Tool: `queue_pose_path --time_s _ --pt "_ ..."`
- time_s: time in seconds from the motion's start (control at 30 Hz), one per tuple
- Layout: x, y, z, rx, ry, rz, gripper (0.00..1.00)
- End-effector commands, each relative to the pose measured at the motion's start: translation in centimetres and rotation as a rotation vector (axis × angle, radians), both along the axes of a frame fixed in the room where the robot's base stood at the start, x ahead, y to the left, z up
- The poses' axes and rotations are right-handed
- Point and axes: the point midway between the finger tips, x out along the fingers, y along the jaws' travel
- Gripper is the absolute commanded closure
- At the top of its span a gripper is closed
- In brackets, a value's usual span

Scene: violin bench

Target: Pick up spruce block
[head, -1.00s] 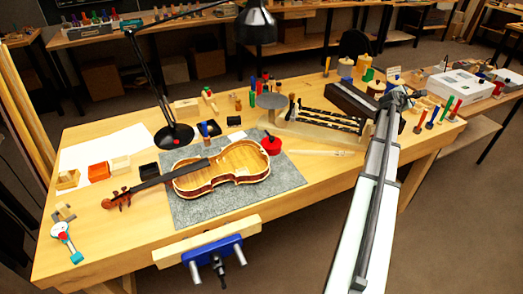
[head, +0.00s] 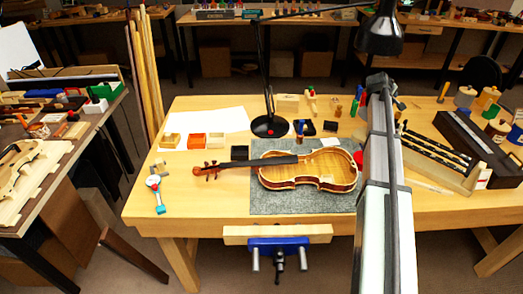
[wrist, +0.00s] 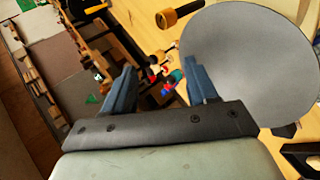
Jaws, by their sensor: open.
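A pale wooden block (head: 287,103) stands near the back of the bench in the head view, right of the black lamp base. It looks like the spruce block, but I cannot be sure. It does not show clearly in the wrist view. My gripper (wrist: 160,88) is open in the wrist view, with nothing between its two dark blue fingers. In the head view my arm rises right of the violin and hides the gripper's fingers. The block is to the left of the arm, apart from it.
A large grey disc (wrist: 250,62) is right of my fingers in the wrist view. The desk lamp (head: 268,126) stands left of the block. The violin (head: 310,170) lies on a grey mat (head: 285,203). Small boxes (head: 196,141) sit at left. Bare wood shows at the bench's front left.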

Motion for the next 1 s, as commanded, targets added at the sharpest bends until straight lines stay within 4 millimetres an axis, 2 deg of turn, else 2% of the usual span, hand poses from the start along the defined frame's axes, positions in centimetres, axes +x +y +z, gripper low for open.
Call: queue_pose_path --time_s 0.03,0.2,0.37,0.5,0.77,1.0 --pt "0.9 2.7 0.1 0.035 -0.009 0.003 0.43" --pt "2.8 11.2 0.1 0.162 -0.033 -0.013 0.43" --pt "3.8 20.0 0.2 0.286 -0.039 -0.030 0.43" --pt "4.0 28.1 0.3 0.393 -0.032 -0.051 0.43" --pt "2.2 43.0 0.8 0.571 0.017 -0.098 0.43" --pt "-1.8 56.2 1.4 0.704 0.094 -0.155 0.43"
